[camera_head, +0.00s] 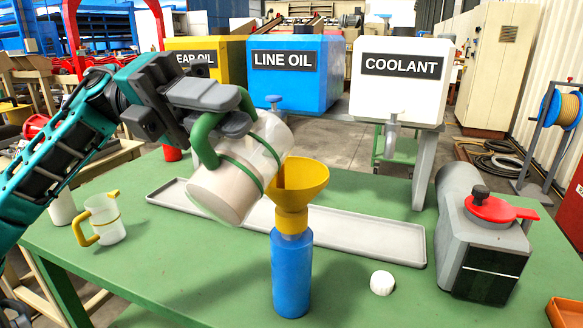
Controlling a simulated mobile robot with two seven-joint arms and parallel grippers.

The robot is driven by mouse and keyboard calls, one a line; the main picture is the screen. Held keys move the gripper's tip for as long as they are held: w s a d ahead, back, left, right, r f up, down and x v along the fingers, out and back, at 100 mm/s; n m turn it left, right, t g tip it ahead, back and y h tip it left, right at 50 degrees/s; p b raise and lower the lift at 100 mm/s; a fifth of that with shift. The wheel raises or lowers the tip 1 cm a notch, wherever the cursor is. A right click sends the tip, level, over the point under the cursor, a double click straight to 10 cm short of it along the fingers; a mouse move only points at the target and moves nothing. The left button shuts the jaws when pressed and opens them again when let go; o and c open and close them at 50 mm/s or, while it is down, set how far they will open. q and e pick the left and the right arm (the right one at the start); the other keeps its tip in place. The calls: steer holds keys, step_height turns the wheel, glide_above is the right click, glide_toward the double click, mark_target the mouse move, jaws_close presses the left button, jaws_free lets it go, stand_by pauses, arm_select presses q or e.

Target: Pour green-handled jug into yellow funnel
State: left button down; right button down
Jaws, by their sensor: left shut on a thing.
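The green-handled jug (229,181) is a clear jug with green bands, held tilted above the table. My left gripper (238,112) is shut on its green handle (205,141). The yellow funnel (302,181) sits upright in the neck of a blue bottle (291,272) on the table. The jug is just left of the funnel and overlaps its left edge in the picture; I cannot tell whether they touch. A darker brownish patch shows at the funnel's left inside; I cannot tell if it is liquid or shadow. My right gripper is not in view.
A yellow-handled jug (104,219) stands at left on the green table (180,275). A long grey tray (365,236) lies behind the bottle. A white cap (382,282) and a grey canister with red top (485,240) are at right. LINE OIL (290,90) and COOLANT (400,90) tanks stand behind.

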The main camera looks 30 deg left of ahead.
mark_target(248, 99)
arm_select(q)
steer(key=shift+w+r+n+p, duration=0.7)
steer(key=shift+r+n+p, duration=0.1)
steer(key=shift+p, duration=0.45)
stand_by(0.8)
steer(key=shift+w+a+r+n+p, duration=0.1)
steer(key=shift+w+r+n+p, duration=0.15)
steer(key=shift+w+p, duration=0.4)
steer(key=shift+w+d+r+n+p, duration=0.1)
steer(key=shift+w+n+p, duration=0.3)
steer(key=shift+p, duration=0.4)
steer(key=shift+w+a+r+n+p, duration=0.1)
steer(key=shift+w+r+n+p, duration=0.15)
steer(key=shift+w+p, duration=0.4)
steer(key=shift+w+a+r+n, duration=0.1)
steer(key=shift+w+r+n, duration=0.2)
steer(key=shift+w+n, duration=0.35)
steer(key=shift+w+r+n, duration=0.25)
steer(key=shift+w+n, duration=0.3)
steer(key=shift+w, duration=0.05)
stand_by(0.4)
steer(key=shift+w, duration=0.1)
steer(key=shift+w+n, duration=0.15)
steer(key=shift+n, duration=0.15)
steer(key=shift+s+f+m, duration=0.2)
steer(key=shift+s+m, duration=0.5)
